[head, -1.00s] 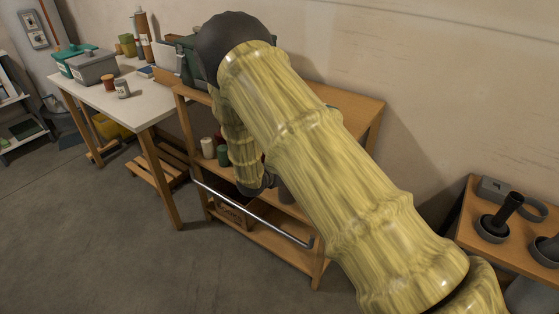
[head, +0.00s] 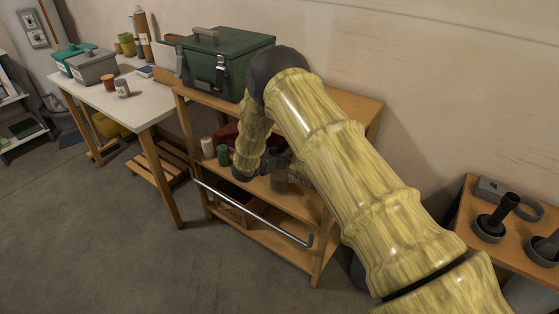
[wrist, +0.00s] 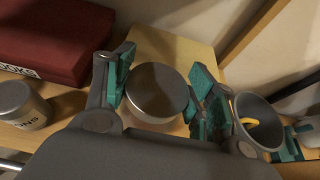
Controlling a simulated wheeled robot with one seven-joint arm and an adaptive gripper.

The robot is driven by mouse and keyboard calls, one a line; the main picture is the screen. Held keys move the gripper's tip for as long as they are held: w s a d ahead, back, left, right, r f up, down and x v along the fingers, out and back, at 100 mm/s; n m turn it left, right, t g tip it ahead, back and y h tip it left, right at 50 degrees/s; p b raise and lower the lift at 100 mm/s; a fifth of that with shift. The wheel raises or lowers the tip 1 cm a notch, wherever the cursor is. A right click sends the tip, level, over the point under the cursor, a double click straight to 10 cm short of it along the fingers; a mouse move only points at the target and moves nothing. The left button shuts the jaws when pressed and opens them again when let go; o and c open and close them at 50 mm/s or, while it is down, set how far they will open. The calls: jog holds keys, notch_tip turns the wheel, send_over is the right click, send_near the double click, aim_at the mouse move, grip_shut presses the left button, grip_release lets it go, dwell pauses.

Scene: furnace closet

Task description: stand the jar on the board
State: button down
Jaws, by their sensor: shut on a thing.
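A jar with a round silver lid (wrist: 156,90) is between the teal-padded fingers of my gripper (wrist: 160,80) in the wrist view, seen from above. My gripper is shut on it. In the head view my gripper (head: 275,160) is at the middle shelf of the wooden rack, and the jar (head: 280,181) shows below it, partly hidden. A pale wooden board (wrist: 165,48) lies behind and beneath the jar in the wrist view. I cannot tell whether the jar touches it.
A red box (wrist: 55,38) and a labelled tin (wrist: 20,105) are left of my gripper. A grey cup (wrist: 258,120) with a yellow rim piece is close on the right. A green toolbox (head: 226,62) stands on the rack's top. A metal rail (head: 250,213) runs along its front.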

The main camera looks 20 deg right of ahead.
jog(key=shift+f, duration=0.8)
jog(key=c, duration=0.5)
grip_release()
jog(key=shift+f, duration=0.1)
jog(key=b+v, duration=0.1)
jog(key=v, duration=1.1)
